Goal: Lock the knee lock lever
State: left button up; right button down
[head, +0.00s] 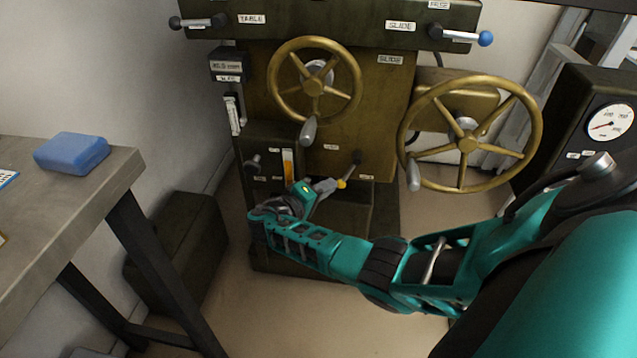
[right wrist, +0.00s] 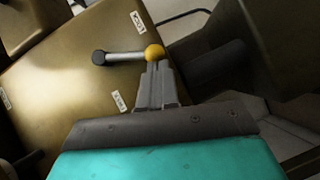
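The lever with the yellow ball knob (head: 341,184) is on the front of the brown machine, at the lower right of its column. Its dark hub (head: 357,157) is above and right of the knob, so the arm slants down to the left. In the right wrist view the yellow knob (right wrist: 154,52) is at the right end of a grey bar, the dark hub (right wrist: 98,57) at its left. My right gripper (head: 332,186) has its fingers together, with tips right at the knob; whether they touch it I cannot tell. My left gripper is out of view.
Two brass handwheels (head: 314,80) (head: 468,134) are above and to the right of the lever. Another small dark lever (head: 253,163) is on the left of the machine front. A bench (head: 60,215) with a blue block (head: 72,153) stands at left. A dial gauge (head: 609,122) is at right.

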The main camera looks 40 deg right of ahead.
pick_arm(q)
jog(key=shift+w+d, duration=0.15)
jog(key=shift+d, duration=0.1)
pick_arm(e)
jog(key=shift+s+d+f, duration=1)
jog(key=shift+s+f, duration=0.05)
jog(key=shift+s, duration=0.15)
pick_arm(q)
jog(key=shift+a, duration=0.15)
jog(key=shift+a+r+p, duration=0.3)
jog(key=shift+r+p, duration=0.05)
jog(key=shift+p, duration=0.6)
pick_arm(e)
jog(key=v, duration=1.3)
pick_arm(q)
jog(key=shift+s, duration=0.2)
pick_arm(e)
jog(key=shift+d+f, duration=0.1)
